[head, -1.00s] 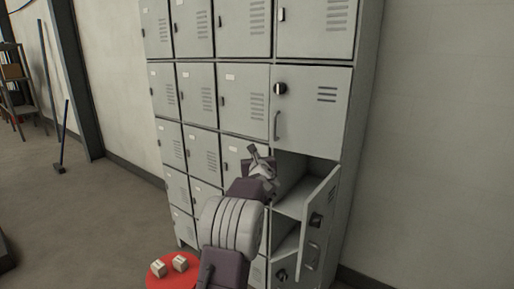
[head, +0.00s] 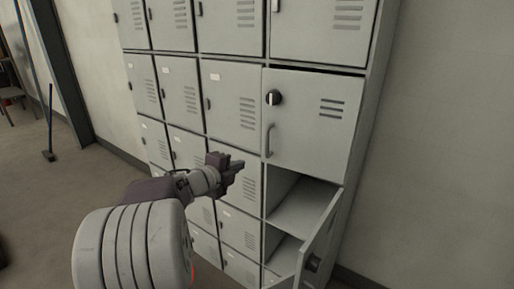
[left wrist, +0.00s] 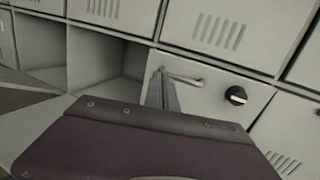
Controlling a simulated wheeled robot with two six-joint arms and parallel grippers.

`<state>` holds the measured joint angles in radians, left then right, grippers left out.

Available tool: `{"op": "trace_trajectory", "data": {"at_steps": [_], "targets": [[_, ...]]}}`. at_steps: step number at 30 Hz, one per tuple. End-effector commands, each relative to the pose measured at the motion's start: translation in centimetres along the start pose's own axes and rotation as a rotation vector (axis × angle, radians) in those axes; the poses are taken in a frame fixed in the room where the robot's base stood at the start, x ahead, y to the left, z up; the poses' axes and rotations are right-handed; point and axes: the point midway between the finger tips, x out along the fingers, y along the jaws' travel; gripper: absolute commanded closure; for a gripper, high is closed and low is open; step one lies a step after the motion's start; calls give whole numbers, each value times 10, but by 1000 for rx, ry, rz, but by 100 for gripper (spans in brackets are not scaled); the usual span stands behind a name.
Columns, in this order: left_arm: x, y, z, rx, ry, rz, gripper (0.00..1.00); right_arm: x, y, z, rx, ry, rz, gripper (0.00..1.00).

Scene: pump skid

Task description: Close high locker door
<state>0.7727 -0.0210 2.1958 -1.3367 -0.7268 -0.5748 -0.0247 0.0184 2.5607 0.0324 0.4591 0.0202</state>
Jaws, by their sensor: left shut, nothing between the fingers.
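The high locker door (head: 312,125) has a round dark knob and a vertical bar handle (head: 268,141). It looks flush or nearly flush with the locker front; a dark line runs along its top edge, and I cannot tell whether a small gap remains. My left gripper (head: 236,168) is shut and empty, left of and below the handle, apart from it in the picture. In the left wrist view the shut fingers (left wrist: 166,92) point toward the door (left wrist: 215,90), overlapping its handle-side edge; contact is unclear. My right gripper is not in view.
Below, a lower locker door (head: 318,246) stands swung open toward me, showing an empty compartment (head: 295,202). Closed grey lockers (head: 232,102) fill the left and top. Bare wall (head: 450,150) lies right; open floor (head: 40,210) lies left.

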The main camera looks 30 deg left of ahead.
Motion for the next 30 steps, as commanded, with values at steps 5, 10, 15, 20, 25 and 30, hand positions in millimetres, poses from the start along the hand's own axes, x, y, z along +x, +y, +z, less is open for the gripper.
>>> {"op": "trace_trajectory", "data": {"at_steps": [5,10,15,20,25,30], "targets": [[16,2,-1,0,4,3,100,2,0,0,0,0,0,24],[52,3,-2,0,6,5,100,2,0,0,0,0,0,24],[89,2,-1,1,4,5,100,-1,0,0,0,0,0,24],[117,-5,-1,2,4,4,100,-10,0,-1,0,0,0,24],[135,-10,-1,2,2,3,100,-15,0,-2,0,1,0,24],[140,-10,0,2,1,3,100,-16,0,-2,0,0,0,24]]}}
